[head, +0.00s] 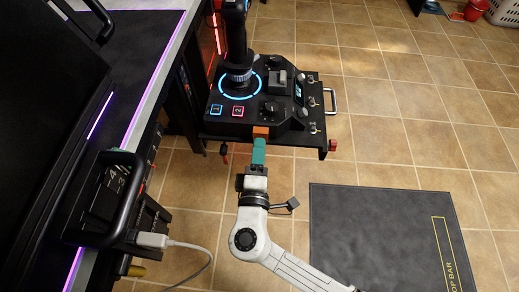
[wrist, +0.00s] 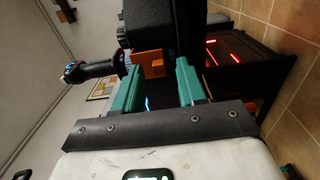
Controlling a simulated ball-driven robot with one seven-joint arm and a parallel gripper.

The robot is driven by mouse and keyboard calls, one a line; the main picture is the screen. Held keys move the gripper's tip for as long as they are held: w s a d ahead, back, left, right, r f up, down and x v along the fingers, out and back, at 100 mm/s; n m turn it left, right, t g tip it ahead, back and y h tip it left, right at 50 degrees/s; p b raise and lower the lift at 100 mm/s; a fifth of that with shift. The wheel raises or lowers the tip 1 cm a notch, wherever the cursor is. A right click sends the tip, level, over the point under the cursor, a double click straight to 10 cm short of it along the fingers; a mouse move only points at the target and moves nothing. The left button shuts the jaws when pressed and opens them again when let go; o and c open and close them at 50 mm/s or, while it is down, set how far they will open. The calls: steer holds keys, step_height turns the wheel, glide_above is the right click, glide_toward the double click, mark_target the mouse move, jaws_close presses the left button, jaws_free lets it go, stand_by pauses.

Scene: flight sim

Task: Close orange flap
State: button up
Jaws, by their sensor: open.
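The orange flap (head: 261,131) is at the front edge of the black joystick control box (head: 262,108). In the wrist view the orange flap (wrist: 147,62) shows between and beyond my teal fingertips, against the dark box. My gripper (head: 259,145) comes from below in the head view, with its tips right at the flap. In the wrist view my gripper (wrist: 159,67) is open, its fingers spread with nothing between them. I cannot tell whether a finger touches the flap. The flap's hinge is not clear.
The joystick (head: 236,45) rises from the box, with knobs and switches to its right. The box sits on a dark mount with a metal handle (head: 330,100). A black desk panel with a handle (head: 112,200) stands left. A dark mat (head: 370,235) lies on the tiled floor.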

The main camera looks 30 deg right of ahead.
steer(key=p+v, duration=0.1)
steer(key=v, duration=0.9)
steer(key=shift+p, duration=0.4)
steer(key=shift+s, duration=0.1)
steer(key=s+d+f+m+g+y, duration=0.4)
steer(key=s+d+m+g, duration=0.25)
steer(key=d, duration=0.25)
steer(key=s+d+f+m+g+y, duration=0.3)
steer(key=s+d+f+m+g, duration=0.15)
steer(key=d+g, duration=0.35)
step_height(320, 180, up, 30)
steer(key=s+a+y+p, duration=0.1)
steer(key=s+y+p, duration=0.1)
steer(key=p, duration=2.6)
steer(key=shift+a+r+t+y+p, duration=0.3)
steer(key=shift+a+t+y, duration=0.1)
steer(key=shift+y, duration=0.3)
steer(key=shift+o, duration=0.3)
steer(key=shift+f, duration=0.1)
